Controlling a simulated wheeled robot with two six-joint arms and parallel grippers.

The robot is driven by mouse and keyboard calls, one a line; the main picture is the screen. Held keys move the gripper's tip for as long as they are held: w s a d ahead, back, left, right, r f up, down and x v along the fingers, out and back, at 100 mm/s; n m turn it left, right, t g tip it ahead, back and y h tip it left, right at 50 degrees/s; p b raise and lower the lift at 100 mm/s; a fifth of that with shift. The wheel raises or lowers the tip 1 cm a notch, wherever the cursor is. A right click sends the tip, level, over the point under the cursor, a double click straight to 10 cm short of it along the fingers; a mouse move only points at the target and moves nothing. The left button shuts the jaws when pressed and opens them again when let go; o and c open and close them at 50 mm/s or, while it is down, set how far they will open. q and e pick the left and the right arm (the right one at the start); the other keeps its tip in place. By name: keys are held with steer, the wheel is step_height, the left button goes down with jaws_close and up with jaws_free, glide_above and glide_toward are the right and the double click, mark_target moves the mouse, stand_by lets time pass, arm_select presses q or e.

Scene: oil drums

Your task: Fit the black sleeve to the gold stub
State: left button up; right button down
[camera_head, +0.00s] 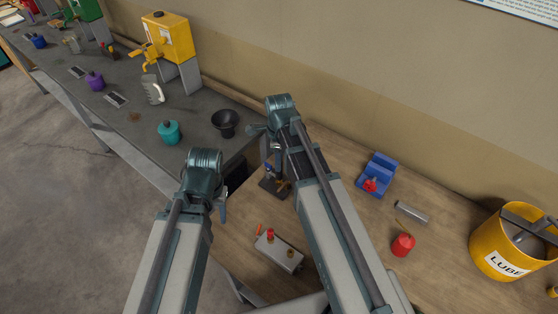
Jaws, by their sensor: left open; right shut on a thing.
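A grey metal box (281,257) lies on the wooden bench, with a red cap (270,234) and a small gold stub (290,253) on top. Another small gold part (283,184) shows by a dark base (268,190) with a blue piece (268,168) above it, partly behind my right arm. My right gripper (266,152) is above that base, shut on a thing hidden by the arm. I cannot make out the black sleeve for certain. My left gripper (222,205) is open, seen from above beside the bench's left edge, its fingers mostly hidden.
A grey bench on the left holds a black funnel (225,122), teal can (169,132) and yellow dispenser (168,38).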

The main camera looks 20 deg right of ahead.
steer(key=shift+f+b, duration=0.8)
steer(key=shift+f, duration=0.1)
steer(key=c, duration=0.6)
jaws_free()
steer(key=shift+r, duration=0.15)
step_height(320, 180, up, 14)
steer(key=p, duration=1.4)
steer(key=shift+f, duration=0.2)
